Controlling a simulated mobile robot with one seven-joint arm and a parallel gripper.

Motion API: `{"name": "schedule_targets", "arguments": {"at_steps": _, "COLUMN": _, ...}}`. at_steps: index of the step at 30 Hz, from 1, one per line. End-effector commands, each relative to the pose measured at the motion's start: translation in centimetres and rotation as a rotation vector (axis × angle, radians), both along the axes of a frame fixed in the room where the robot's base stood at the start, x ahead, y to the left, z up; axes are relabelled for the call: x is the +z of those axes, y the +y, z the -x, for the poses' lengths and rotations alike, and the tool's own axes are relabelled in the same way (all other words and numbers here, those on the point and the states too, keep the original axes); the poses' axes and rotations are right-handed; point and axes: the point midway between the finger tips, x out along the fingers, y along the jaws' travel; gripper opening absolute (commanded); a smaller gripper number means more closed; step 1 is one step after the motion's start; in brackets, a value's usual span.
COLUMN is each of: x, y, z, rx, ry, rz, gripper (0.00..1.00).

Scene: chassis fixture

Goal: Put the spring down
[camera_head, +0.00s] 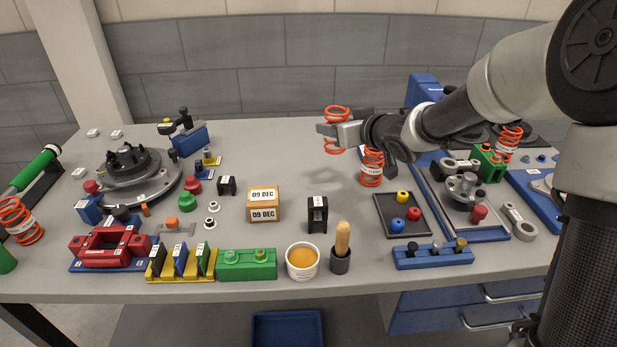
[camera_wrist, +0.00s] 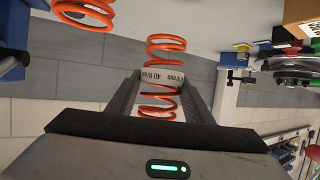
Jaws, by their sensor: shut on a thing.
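An orange coil spring (camera_head: 337,110) with a white label band is held in my gripper (camera_head: 335,130), above the back middle of the grey table. Its coils show above and below the fingers. In the wrist view the held spring (camera_wrist: 166,43) sits between both fingers, with a label that reads 40 N/mm. My gripper (camera_wrist: 160,85) is shut on it around the label band. A second orange spring (camera_head: 371,178) stands upright on the table just right of and below the held one; a spring also shows at the upper left of the wrist view (camera_wrist: 85,12).
A dark tray (camera_head: 388,232) with coloured knobs lies in front of the standing spring. A black block (camera_head: 317,213) and a dated box (camera_head: 263,205) stand nearer the front. Another spring (camera_head: 508,140) stands at the right. The back middle of the table (camera_head: 275,150) is clear.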

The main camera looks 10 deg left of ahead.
Motion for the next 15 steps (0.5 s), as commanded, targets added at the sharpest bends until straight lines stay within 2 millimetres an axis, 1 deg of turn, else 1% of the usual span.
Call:
{"name": "schedule_targets", "arguments": {"at_steps": 2, "x": -0.8, "y": 0.1, "z": -0.1, "rx": 0.003, "ry": -0.001, "rz": -0.001, "gripper": 0.11}}
{"name": "schedule_targets", "arguments": {"at_steps": 8, "x": -4.1, "y": 0.2, "z": -0.1, "rx": 0.004, "ry": 0.002, "rz": -0.002, "gripper": 0.11}}
{"name": "schedule_targets", "arguments": {"at_steps": 13, "x": -5.5, "y": 0.1, "z": -0.1, "rx": 0.004, "ry": 0.000, "rz": 0.000, "gripper": 0.11}}
{"name": "schedule_targets", "arguments": {"at_steps": 15, "x": -6.5, "y": 0.1, "z": -0.1, "rx": 0.003, "ry": 0.001, "rz": -0.002, "gripper": 0.11}}
